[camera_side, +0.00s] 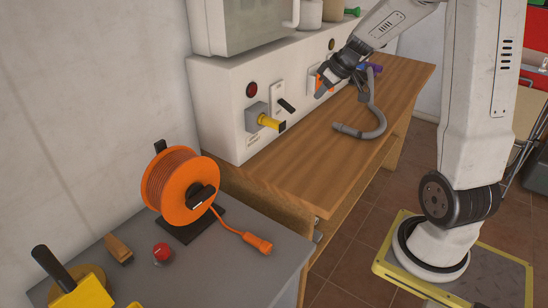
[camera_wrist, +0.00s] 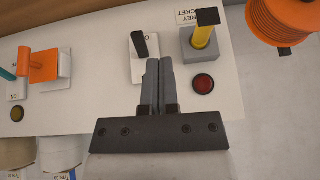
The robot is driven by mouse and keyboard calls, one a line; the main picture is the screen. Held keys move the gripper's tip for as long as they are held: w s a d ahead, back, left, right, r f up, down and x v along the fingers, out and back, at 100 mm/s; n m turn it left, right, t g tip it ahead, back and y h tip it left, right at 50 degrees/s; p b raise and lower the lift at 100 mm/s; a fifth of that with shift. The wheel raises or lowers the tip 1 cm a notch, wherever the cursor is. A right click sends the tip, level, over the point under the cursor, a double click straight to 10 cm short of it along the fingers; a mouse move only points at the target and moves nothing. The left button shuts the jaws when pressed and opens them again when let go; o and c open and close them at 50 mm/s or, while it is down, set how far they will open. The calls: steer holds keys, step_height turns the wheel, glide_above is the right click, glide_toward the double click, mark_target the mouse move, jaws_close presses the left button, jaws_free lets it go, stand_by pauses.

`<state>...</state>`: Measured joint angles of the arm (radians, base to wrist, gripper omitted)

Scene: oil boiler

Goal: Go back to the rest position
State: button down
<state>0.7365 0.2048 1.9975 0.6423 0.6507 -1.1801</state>
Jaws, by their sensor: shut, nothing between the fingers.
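My gripper (camera_side: 322,86) hangs over the wooden bench in front of the white panel (camera_side: 222,100). In the wrist view my gripper (camera_wrist: 159,64) shows its two grey fingers side by side, shut with nothing between them. Beyond the fingertips the black lever (camera_wrist: 139,46) stands on its white plate. The yellow plug (camera_wrist: 202,36) sits at the grey socket (camera_wrist: 203,54), right of the fingers. An orange handle (camera_wrist: 43,66) is on the panel at the left of the wrist view. In the side view, my gripper partly hides the orange handle.
A grey hose (camera_side: 370,125) lies curved on the wooden bench (camera_side: 290,160) near my gripper. An orange cable reel (camera_side: 172,190) stands on the grey table at the front left. A red button (camera_wrist: 204,85) is on the panel. The bench's front part is clear.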

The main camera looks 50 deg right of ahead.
steer(key=s+a+f+g, duration=0.1)
steer(key=s+a+f, duration=0.2)
steer(key=a, duration=0.5)
steer(key=s+a+f+g, duration=0.1)
steer(key=s+a+f, duration=0.2)
steer(key=a, duration=0.6)
steer(key=s+a+f+g, duration=0.1)
steer(key=s+a+f, duration=0.2)
steer(key=a, duration=0.5)
steer(key=shift+s+a+f+g, duration=0.2)
steer(key=shift+s+f+g, duration=0.1)
steer(key=shift+f, duration=0.15)
